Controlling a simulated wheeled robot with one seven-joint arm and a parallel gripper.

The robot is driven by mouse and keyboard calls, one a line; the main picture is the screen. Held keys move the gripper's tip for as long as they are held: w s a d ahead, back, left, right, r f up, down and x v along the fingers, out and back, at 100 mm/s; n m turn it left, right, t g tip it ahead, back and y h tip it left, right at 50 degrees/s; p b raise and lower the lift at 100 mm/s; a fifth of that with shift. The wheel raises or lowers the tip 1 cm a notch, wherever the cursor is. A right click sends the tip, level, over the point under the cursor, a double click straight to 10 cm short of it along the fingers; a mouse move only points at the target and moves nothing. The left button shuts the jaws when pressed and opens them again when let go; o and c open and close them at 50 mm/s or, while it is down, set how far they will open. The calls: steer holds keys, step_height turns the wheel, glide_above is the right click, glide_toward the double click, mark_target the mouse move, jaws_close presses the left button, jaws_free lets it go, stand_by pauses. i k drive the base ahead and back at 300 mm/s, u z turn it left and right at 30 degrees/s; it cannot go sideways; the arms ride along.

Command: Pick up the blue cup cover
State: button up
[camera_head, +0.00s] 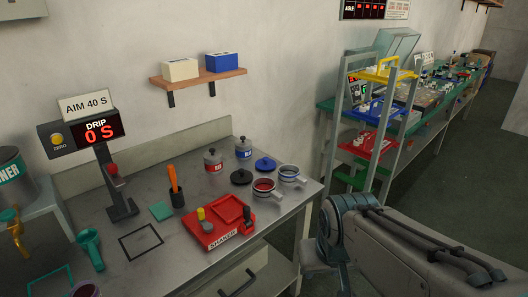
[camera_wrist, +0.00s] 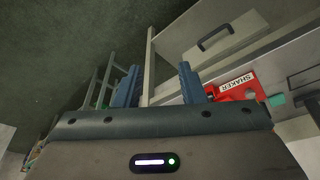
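The blue cup cover (camera_head: 265,164) is a dark blue disc with a small knob, lying on the grey metal workbench (camera_head: 190,250) in the head view. A similar black cover (camera_head: 241,177) lies to its left. A cup with red contents (camera_head: 264,188) and a cup with a blue band (camera_head: 289,174) stand in front and to the right. My gripper (camera_wrist: 160,70) shows in the wrist view with its two blue fingers apart and nothing between them. It is away from the cover, facing the bench front and floor. The cover cannot be seen in the wrist view.
The red shaker (camera_head: 212,235) sits near the bench's front; it also shows in the wrist view (camera_wrist: 235,88). Two lidded jars (camera_head: 213,160) (camera_head: 243,148) stand behind the covers. A drip display post (camera_head: 115,180) is at left, and a tray rack (camera_head: 372,130) stands right of the bench.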

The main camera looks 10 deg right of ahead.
mark_target(265, 163)
steer(key=z, duration=1.4)
steer(key=i, duration=3)
steer(key=u, duration=3.8)
steer(key=i, duration=0.5)
